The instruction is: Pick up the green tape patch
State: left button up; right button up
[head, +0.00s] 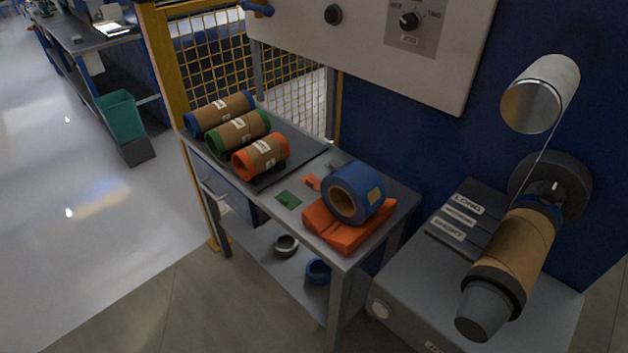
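The green tape patch (288,200) is a small flat green piece lying on the grey table (262,196) near its front edge. It lies between the dark mat with the cardboard rolls and an orange block. Nothing covers it. Neither of my grippers shows in the head view.
Cardboard rolls with blue (219,114), green (238,132) and orange (260,156) ends lie on the table's left part. A blue tape roll (351,192) sits on an orange block (345,236). An orange piece (312,183) lies near the patch. A film roller machine (519,254) stands right.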

aim_at(288, 199)
jog(key=z, duration=1.3)
jog(key=u, duration=1.5)
jog(key=z, duration=0.95)
jog(key=j+z, duration=0.7)
jog(key=z, duration=0.25)
jog(key=j+z, duration=0.45)
jog(key=k+j+z, duration=0.1)
jog(key=j+z, duration=0.15)
jog(key=z, duration=0.25)
